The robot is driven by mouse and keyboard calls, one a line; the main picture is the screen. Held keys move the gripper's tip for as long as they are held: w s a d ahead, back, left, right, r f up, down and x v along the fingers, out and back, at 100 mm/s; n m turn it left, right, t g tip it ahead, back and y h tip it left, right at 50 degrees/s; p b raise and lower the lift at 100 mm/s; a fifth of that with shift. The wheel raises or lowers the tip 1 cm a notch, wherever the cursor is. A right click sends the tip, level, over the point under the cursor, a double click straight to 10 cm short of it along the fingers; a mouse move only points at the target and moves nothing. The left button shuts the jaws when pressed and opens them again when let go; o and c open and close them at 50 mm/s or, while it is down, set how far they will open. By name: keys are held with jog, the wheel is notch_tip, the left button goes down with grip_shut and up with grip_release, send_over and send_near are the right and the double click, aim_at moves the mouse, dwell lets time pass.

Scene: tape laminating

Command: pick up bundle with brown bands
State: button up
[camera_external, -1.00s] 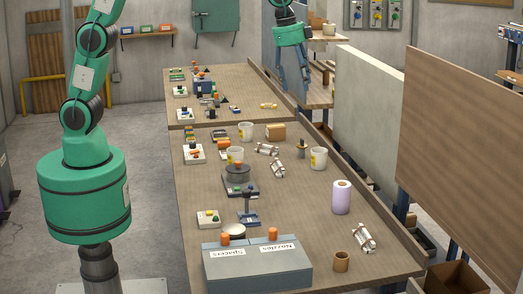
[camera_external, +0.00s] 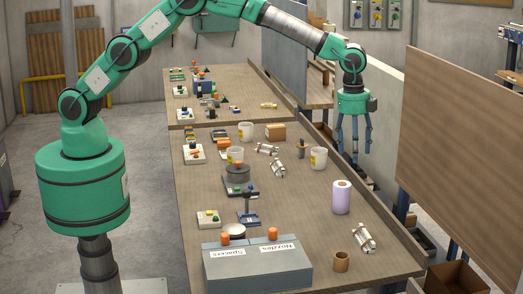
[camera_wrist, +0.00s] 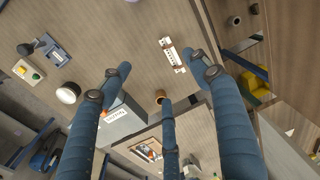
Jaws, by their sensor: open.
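Three whitish bundles lie on the table in the external view: one near the middle (camera_external: 268,149), one just below it (camera_external: 277,170), and one at the front right (camera_external: 363,238). They are too small there to tell the band colours surely. In the wrist view one white bundle with dark reddish-brown marks (camera_wrist: 172,55) lies between two of my finger tips, on the table below. My gripper (camera_external: 354,150) hangs over the table's right edge with its fingers spread, empty and well above the bundles. Its fingers also show in the wrist view (camera_wrist: 163,76).
A purple roll (camera_external: 341,198) and a small brown tube (camera_external: 341,262) stand near the front right bundle. White cups (camera_external: 318,158) stand farther back. A grey box with labels (camera_external: 258,268) sits at the front. A raised ledge (camera_external: 395,228) runs along the right edge.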

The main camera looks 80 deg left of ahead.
jog(key=w+d+f+m+p, duration=0.1)
jog(key=w+d+f+m, duration=0.1)
jog(key=d+f, duration=0.5)
notch_tip(320, 180, down, 6)
jog(key=shift+d+r+m+g, duration=0.1)
jog(key=shift+d+m+g, duration=0.3)
send_over(361, 240)
jog(key=shift+a+f+p, duration=0.1)
jog(key=shift+f+p, duration=0.35)
jog(key=shift+f, duration=3.85)
jog(key=shift+f, duration=0.1)
jog(key=shift+f, duration=2.5)
jog(key=shift+c, duration=0.2)
jog(key=c, duration=1.3)
